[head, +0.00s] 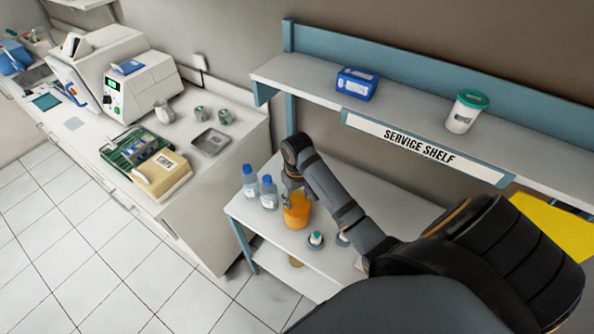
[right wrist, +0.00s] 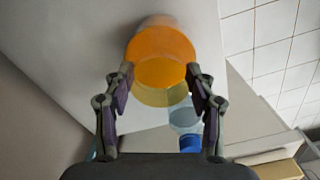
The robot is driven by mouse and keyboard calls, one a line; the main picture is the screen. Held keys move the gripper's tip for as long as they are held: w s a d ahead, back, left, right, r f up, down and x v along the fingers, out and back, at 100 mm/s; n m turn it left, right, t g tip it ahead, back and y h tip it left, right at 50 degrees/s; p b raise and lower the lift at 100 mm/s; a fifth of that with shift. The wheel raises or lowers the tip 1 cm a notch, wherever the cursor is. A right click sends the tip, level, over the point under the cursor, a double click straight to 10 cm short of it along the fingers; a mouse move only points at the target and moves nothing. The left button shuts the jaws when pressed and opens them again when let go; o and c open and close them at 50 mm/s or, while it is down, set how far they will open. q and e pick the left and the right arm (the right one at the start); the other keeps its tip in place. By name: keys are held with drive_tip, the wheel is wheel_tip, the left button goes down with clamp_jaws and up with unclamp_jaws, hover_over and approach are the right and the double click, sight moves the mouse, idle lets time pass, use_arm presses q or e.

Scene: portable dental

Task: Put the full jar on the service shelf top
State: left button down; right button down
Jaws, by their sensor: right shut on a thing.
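An orange jar (head: 297,212), apparently the full jar, is at the white lower table below the service shelf. My right gripper (head: 293,184) reaches down to it from the right and is shut on it. In the right wrist view the two fingers press either side of the orange jar (right wrist: 161,55). I cannot tell whether its base touches the table. The service shelf top (head: 410,116) is a long pale board with a labelled front, above and behind the jar. My left gripper is not in view.
A blue box (head: 357,84) and a white green-lidded jar (head: 465,112) stand on the shelf, with bare board between them. Two blue-capped bottles (head: 268,192) stand left of the orange jar. A small green-topped container (head: 316,240) is in front on the lower table (head: 262,226).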

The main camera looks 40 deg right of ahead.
drive_tip(key=shift+c, duration=2.2)
unclamp_jaws()
drive_tip(key=shift+w+f, duration=0.15)
use_arm(q)
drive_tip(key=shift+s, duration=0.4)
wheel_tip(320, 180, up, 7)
drive_tip(key=p, duration=0.7)
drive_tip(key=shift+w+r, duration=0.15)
use_arm(e)
wheel_tip(320, 180, up, 12)
drive_tip(key=shift+r, duration=0.2)
